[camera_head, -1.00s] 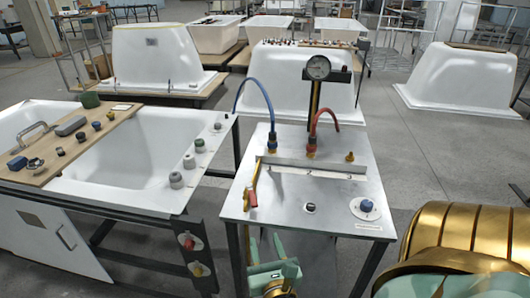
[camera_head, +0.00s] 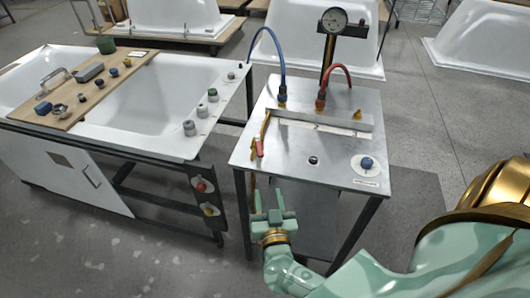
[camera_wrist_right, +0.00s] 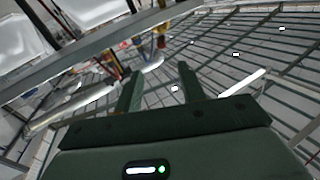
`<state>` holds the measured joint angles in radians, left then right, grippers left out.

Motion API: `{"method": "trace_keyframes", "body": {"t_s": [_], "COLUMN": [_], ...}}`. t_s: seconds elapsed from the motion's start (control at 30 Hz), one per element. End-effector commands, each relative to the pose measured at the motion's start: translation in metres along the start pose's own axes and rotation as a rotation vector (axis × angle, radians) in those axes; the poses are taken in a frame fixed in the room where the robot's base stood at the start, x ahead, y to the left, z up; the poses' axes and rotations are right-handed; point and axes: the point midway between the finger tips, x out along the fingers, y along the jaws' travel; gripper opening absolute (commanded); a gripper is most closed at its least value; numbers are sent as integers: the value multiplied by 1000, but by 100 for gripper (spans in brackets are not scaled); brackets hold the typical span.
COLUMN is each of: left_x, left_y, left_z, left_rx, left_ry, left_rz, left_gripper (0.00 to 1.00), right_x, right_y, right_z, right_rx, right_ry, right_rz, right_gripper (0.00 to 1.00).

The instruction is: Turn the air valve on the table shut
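The metal table (camera_head: 300,140) stands in the middle of the head view. A small red handle (camera_head: 260,148) sits at its left edge beside a brass-coloured pipe (camera_head: 265,127). A blue knob (camera_head: 366,163) on a round white plate is at the front right, and a small black knob (camera_head: 313,160) at the front middle. I cannot tell for certain which of these is the air valve. My right gripper (camera_head: 268,198) is in front of the table's front left, apart from the handle. Its empty fingers stand apart, also in the right wrist view (camera_wrist_right: 158,82). My left gripper is not in view.
A blue hose (camera_head: 268,50), a red hose (camera_head: 338,72) and a gauge (camera_head: 335,20) on a post rise at the table's back. A white bathtub (camera_head: 140,105) with a wooden board (camera_head: 100,92) stands to the left. Grey floor is open at the right.

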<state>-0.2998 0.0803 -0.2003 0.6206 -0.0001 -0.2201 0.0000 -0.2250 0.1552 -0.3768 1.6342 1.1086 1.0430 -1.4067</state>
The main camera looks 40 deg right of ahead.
Motion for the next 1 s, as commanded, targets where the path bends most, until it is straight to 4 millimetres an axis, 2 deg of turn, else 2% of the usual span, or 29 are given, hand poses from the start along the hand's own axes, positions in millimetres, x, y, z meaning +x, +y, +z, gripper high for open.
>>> {"method": "trace_keyframes", "body": {"t_s": [0.1,0.23,0.37,0.7,0.83,1.0], "left_x": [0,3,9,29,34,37], "left_y": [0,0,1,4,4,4], "left_z": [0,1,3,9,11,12], "left_rx": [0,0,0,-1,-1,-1], "left_ry": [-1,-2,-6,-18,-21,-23], "left_rz": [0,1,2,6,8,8], "left_gripper": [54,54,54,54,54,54], "right_x": [2,16,44,128,149,162], "right_y": [0,0,0,0,0,0], "right_z": [0,0,1,2,2,0], "right_rx": [-96,-112,-110,-109,-108,-107], "right_ry": [1,2,4,2,2,0], "right_rz": [-2,-2,-2,-1,0,-1], "right_gripper": [40,40,40,40,40,40]}}
